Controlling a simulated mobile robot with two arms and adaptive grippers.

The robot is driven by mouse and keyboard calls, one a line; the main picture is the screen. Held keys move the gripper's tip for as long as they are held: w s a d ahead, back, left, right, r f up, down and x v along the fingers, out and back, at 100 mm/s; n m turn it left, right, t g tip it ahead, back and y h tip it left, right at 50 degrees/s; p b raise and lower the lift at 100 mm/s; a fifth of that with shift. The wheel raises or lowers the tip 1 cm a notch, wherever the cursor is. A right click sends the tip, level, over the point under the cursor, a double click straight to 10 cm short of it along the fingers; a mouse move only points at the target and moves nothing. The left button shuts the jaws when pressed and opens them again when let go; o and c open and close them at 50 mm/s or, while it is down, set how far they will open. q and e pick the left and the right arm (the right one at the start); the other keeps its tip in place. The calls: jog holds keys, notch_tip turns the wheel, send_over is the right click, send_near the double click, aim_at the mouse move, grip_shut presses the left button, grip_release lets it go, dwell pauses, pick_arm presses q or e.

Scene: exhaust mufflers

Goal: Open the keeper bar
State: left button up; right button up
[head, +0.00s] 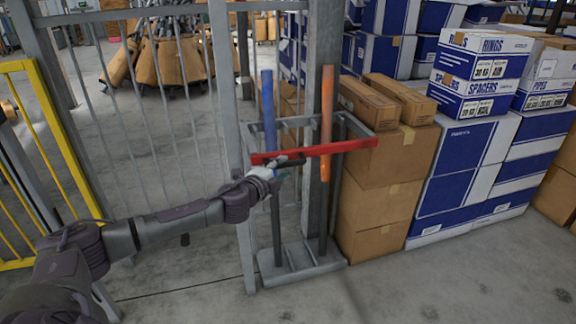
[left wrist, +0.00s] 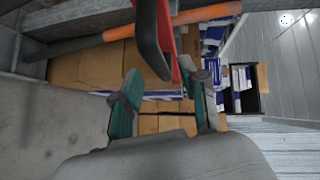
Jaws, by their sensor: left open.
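The red keeper bar (head: 340,146) lies nearly level across the front of a grey metal rack (head: 252,240). It passes in front of a blue tube (head: 267,100) and an orange tube (head: 326,95) standing in the rack. A black handle (head: 291,163) sits near the bar's left end. My left gripper (head: 277,177) is just below and left of the handle. In the left wrist view the gripper (left wrist: 160,96) has its teal fingers apart, and the black handle (left wrist: 150,42) and red bar (left wrist: 168,30) are ahead, above the gap. Contact cannot be told. My right gripper is not shown.
Cardboard boxes (head: 378,190) and blue-white cartons (head: 463,150) stack close on the rack's right. A grey barred fence (head: 150,130) stands left and a yellow rail (head: 45,140) at far left. The floor (head: 400,285) in front is clear.

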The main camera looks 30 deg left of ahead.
aim_at(286, 166)
pick_arm(q)
jog(key=shift+w+a+f, duration=0.1)
jog(key=shift+w+f, duration=0.05)
jog(key=shift+w, duration=0.9)
jog(key=shift+w+a+f, duration=0.1)
jog(key=shift+w+f, duration=0.05)
jog(key=shift+w, duration=0.85)
jog(key=shift+d, duration=0.1)
grip_shut()
